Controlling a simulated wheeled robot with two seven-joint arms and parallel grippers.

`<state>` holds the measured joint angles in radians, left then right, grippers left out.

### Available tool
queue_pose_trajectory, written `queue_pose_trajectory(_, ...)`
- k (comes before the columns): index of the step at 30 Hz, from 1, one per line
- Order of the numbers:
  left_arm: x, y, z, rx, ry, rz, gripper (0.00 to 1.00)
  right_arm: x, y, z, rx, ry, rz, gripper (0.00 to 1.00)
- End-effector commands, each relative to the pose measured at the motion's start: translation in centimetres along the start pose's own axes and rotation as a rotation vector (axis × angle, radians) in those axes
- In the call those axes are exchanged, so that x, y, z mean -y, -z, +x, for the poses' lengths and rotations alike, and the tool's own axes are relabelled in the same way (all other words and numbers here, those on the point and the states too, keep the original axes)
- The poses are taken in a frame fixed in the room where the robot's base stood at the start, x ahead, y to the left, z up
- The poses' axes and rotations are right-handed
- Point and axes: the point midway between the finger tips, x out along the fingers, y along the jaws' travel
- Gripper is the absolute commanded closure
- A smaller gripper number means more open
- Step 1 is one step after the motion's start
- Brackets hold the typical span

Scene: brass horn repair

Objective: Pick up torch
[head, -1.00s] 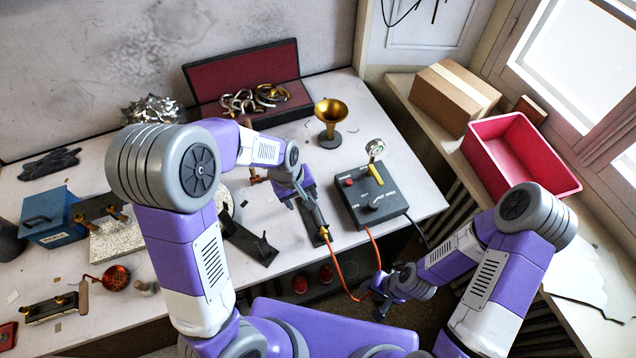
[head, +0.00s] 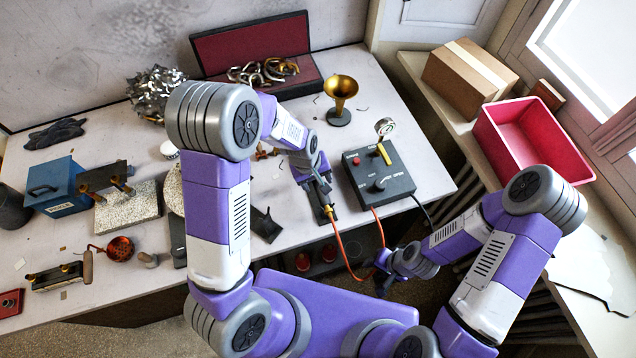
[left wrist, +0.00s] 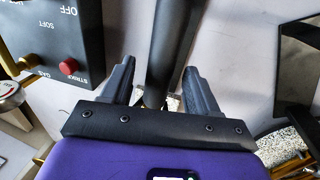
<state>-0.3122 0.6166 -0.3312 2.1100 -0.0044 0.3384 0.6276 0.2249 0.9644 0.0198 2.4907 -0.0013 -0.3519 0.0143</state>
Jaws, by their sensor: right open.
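The torch (head: 326,205) is a dark rod with an orange hose at its near end, at the front edge of the workbench. My left gripper (head: 313,185) is over it in the head view. In the left wrist view the dark torch body (left wrist: 172,45) runs between the two fingers of my left gripper (left wrist: 158,85), with a visible gap on each side. My left gripper is open. The torch's far end is hidden by the gripper in the head view. My right gripper (head: 382,285) is open and low, in front of the bench, near the hose.
A black control box (head: 380,180) with a gauge stands just right of the torch. A brass bell (head: 341,90) stands behind it. A black stand (head: 264,224) is to the left. The orange hose (head: 343,255) hangs over the bench edge. A red bin (head: 530,140) is at right.

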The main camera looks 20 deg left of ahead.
Motion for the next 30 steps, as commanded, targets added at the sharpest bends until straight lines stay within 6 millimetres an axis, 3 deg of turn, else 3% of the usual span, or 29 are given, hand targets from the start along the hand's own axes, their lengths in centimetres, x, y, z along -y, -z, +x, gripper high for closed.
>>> queue_pose_trajectory(2, 0.0, 0.0, 0.0, 0.000, 0.000, 0.000, 0.53, 0.0, 0.0, 0.0, 0.000, 0.000, 0.000, 0.57)
queue_pose_trajectory(11, 0.0, 0.0, 0.0, 0.000, 0.000, 0.000, 0.99, 0.0, 0.0, 0.0, 0.000, 0.000, 0.000, 0.57)
queue_pose_trajectory(20, -0.2, 0.0, -0.6, -0.002, -0.002, 0.001, 0.99, 0.0, 0.0, -0.1, 0.000, 0.000, 0.000, 0.57)
queue_pose_trajectory(30, -1.5, 0.0, -7.0, -0.003, -0.004, 0.002, 0.99, 0.5, -0.1, -1.2, 0.000, 0.000, 0.000, 0.57)
